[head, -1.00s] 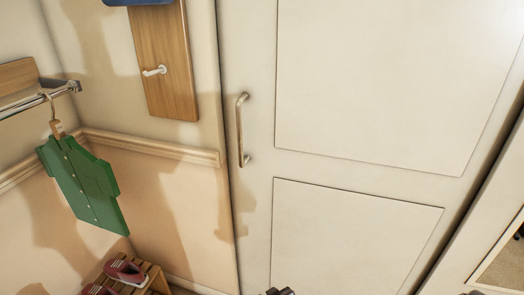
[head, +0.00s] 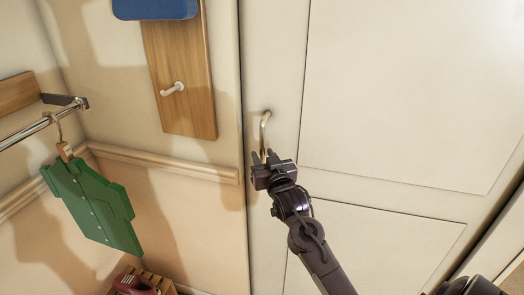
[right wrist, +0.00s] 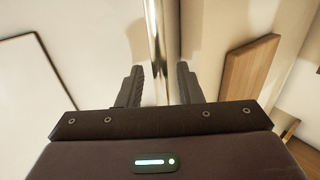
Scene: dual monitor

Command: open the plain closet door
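The plain closet door (head: 400,120) is a cream panelled door and looks shut. Its vertical metal handle (head: 264,122) is near the door's left edge. My right gripper (head: 264,157) is at the lower part of the handle, its fingers pointing up toward it. In the right wrist view the two fingers (right wrist: 160,82) are apart, with the handle (right wrist: 158,40) running between them. A gap shows on either side, so the gripper is open and not clamped. The handle's lower end is hidden behind the gripper in the head view. My left gripper is not in view.
A green shirt (head: 92,205) hangs from a rail (head: 40,122) at the left. A wooden board (head: 183,80) with a white hook (head: 172,89) is on the wall beside the door. Red shoes (head: 135,284) sit on a wooden rack at the lower left.

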